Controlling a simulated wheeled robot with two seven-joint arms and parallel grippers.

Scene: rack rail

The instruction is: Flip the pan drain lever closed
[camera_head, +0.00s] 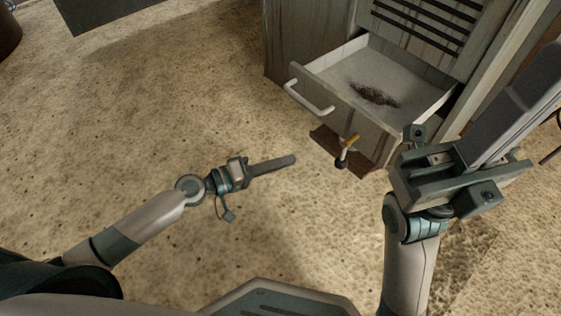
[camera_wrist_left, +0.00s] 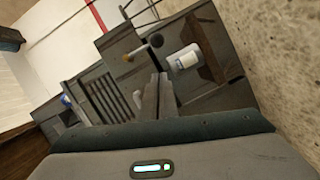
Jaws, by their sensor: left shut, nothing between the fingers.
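The drain lever (camera_head: 350,141), a short yellow handle on a pale valve with a dark lower end, sits on the front of the pulled-out pan (camera_head: 325,108), right of its white handle. My left gripper (camera_head: 294,159) is shut and empty, to the left of the lever and apart from it. In the left wrist view, the shut fingers (camera_wrist_left: 157,92) point toward the cabinet, with a small yellow-tipped lever (camera_wrist_left: 142,50) beyond them. My right gripper (camera_head: 512,108) is at the right, right of the pan; its finger gap is unclear.
The grey cabinet (camera_head: 310,40) with a slatted panel stands behind the pan. A dark stain (camera_head: 372,94) lies on the pan's floor. The pan's white handle (camera_head: 309,92) sticks out at the front. The speckled floor (camera_head: 170,110) is clear at left.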

